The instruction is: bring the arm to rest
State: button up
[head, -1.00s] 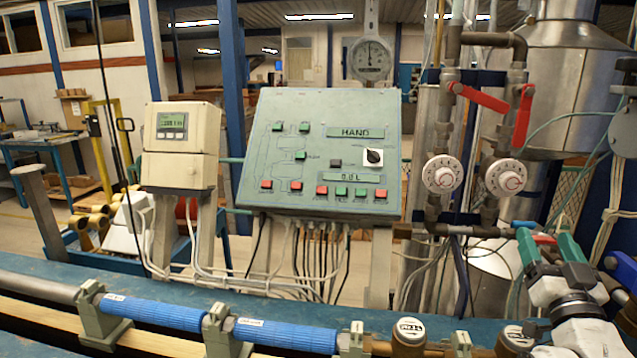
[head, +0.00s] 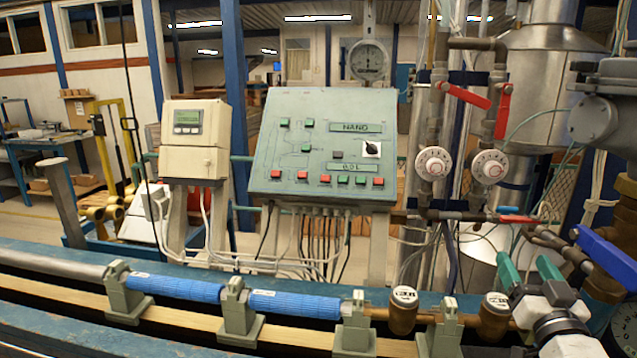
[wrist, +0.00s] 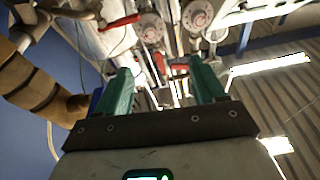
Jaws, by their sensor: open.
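My gripper (head: 527,270) is at the lower right of the head view, with two green fingers on a white and black wrist. The fingers stand apart with nothing between them. In the wrist view the green fingers (wrist: 158,92) point up the picture, away from the dark mounting bar, and the gap between them is empty. The gripper appears in front of the pipework, below the two white dials (head: 434,163). I cannot tell from these views how close it is to the pipes.
A green control panel (head: 322,140) and a beige meter box (head: 194,142) stand behind the rail. Blue pipe sleeves (head: 178,287) and brass water meters (head: 403,312) run along the front. Red valve levers (head: 502,112) and a blue lever (head: 605,258) are near my arm.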

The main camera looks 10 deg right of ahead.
jog(key=s+a+f+n+g+y, duration=0.15)
jog(key=s+a+f+g, duration=0.35)
jog(key=f, duration=0.5)
jog(key=s+a+f+n+g+y, duration=0.1)
jog(key=s+a+f+g+y, duration=0.2)
jog(key=s+a+f, duration=0.5)
jog(key=s+a+f+g, duration=0.1)
jog(key=s+f+g, duration=0.4)
jog(key=s+f, duration=0.3)
jog(key=s+f+g, duration=0.5)
jog(key=s+f, duration=0.3)
jog(key=s, duration=0.6)
jog(key=shift+a+n+g+y, duration=0.35)
jog(key=shift+n+g, duration=0.05)
jog(key=shift+n, duration=0.05)
jog(key=shift+f, duration=0.1)
